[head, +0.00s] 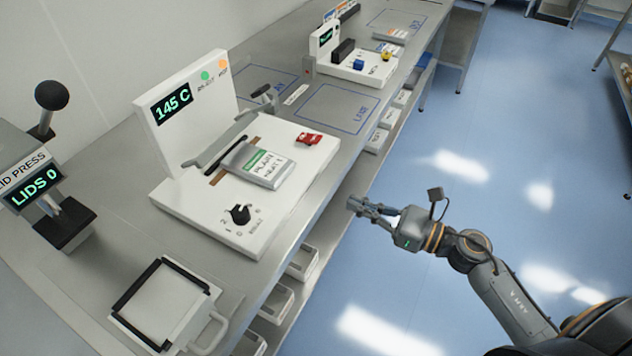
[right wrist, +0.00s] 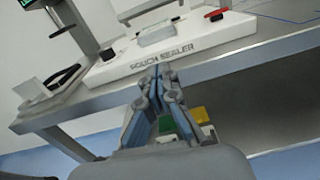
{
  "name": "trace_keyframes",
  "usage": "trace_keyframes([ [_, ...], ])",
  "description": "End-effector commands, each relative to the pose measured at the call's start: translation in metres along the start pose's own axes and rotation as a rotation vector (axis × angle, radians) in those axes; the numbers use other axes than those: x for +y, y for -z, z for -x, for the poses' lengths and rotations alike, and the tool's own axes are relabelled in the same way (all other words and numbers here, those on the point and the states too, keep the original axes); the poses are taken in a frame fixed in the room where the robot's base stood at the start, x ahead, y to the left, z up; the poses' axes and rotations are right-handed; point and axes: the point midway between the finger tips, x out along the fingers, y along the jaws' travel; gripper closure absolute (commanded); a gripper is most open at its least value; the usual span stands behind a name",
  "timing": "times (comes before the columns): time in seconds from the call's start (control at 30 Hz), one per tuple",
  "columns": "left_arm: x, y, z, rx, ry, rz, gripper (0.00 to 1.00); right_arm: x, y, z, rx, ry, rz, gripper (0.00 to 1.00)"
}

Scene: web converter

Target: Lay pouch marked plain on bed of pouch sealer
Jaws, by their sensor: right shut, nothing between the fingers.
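The pouch marked plain (head: 256,166), grey with a green band and a white label, lies on the white bed of the pouch sealer (head: 180,196), its far end at the dark sealing bar. In the right wrist view the pouch (right wrist: 157,33) shows on the sealer (right wrist: 120,68) behind the "POUCH SEALER" lettering. My right gripper (head: 354,206) is shut and empty, out over the floor beside the bench's front edge, apart from the pouch. In the right wrist view its fingertips (right wrist: 157,68) meet. My left gripper is not in view.
The sealer's display (head: 172,106) reads 145 C. A red object (head: 309,139) and a black knob (head: 240,214) are on the sealer. The lid press (head: 40,190) stands at left, a black-edged frame (head: 165,305) in front. Bins (head: 302,262) sit below the bench.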

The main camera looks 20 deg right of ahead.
Motion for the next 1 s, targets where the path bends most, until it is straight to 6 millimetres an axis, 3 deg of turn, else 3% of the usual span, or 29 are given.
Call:
trace_keyframes([
  [0.27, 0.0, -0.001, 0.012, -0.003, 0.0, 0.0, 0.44, 0.006, -0.01, -0.025, 0.0, -0.023, 0.059, 1.0],
  [0.7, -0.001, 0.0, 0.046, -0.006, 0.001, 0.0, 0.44, 0.007, -0.011, -0.115, -0.002, -0.02, 0.052, 1.0],
  [1.0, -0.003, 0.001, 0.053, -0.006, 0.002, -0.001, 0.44, 0.008, -0.006, -0.14, 0.002, -0.02, 0.053, 1.0],
])
